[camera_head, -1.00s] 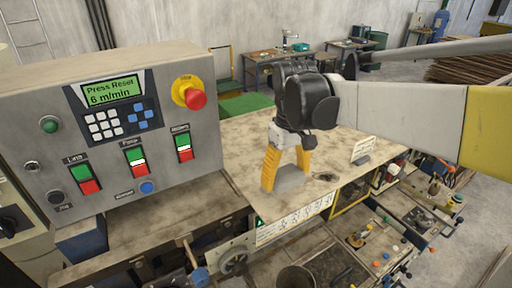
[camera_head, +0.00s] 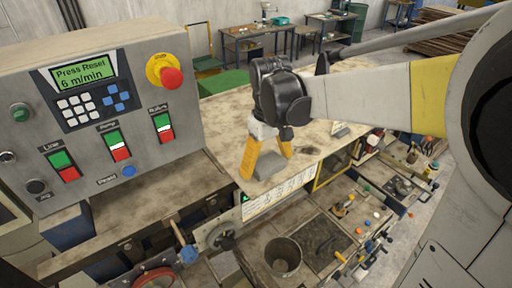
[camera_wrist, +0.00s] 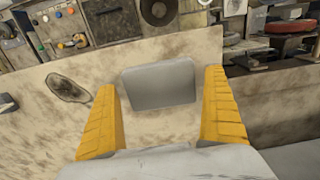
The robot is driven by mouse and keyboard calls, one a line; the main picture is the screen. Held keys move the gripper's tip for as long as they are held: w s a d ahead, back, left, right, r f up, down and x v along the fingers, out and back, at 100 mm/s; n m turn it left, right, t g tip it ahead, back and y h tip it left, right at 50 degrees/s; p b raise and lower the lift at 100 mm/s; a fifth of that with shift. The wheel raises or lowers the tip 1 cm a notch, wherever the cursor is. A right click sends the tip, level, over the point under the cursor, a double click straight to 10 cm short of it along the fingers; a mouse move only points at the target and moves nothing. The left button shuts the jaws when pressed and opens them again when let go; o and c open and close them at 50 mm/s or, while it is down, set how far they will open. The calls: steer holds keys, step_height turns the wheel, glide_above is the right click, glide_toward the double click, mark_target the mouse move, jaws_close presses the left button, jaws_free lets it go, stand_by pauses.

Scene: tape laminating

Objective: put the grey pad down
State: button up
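The grey pad (camera_head: 270,166) lies on the worn beige tabletop (camera_head: 225,120), near its front edge, in the head view. My gripper (camera_head: 266,166) points down over it, with one yellow finger on each side. In the wrist view the pad (camera_wrist: 160,85) is a flat grey rounded rectangle between the yellow fingertips (camera_wrist: 160,82). The fingers are spread wider than the pad, with a strip of tabletop showing on both sides. My gripper is open and appears to hold nothing.
A grey control panel (camera_head: 75,150) with a red emergency button (camera_head: 171,78) stands on the left. A metal bucket (camera_head: 283,256) and a tool-covered lower bench are in front. A dark oval mark (camera_wrist: 67,88) lies beside the pad. The tabletop behind is mostly clear.

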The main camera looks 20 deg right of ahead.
step_height(320, 180, up, 12)
steer(key=b, duration=0.1)
steer(key=m+t, duration=0.2)
steer(key=t, duration=0.2)
glide_toward(267, 162)
steer(key=s+f, duration=0.3)
steer(key=s, duration=0.2)
steer(key=s+f+m+t, duration=0.1)
steer(key=s+f+t, duration=0.2)
steer(key=s+f, duration=0.1)
steer(key=shift+f+m, duration=0.3)
steer(key=shift+f, duration=0.4)
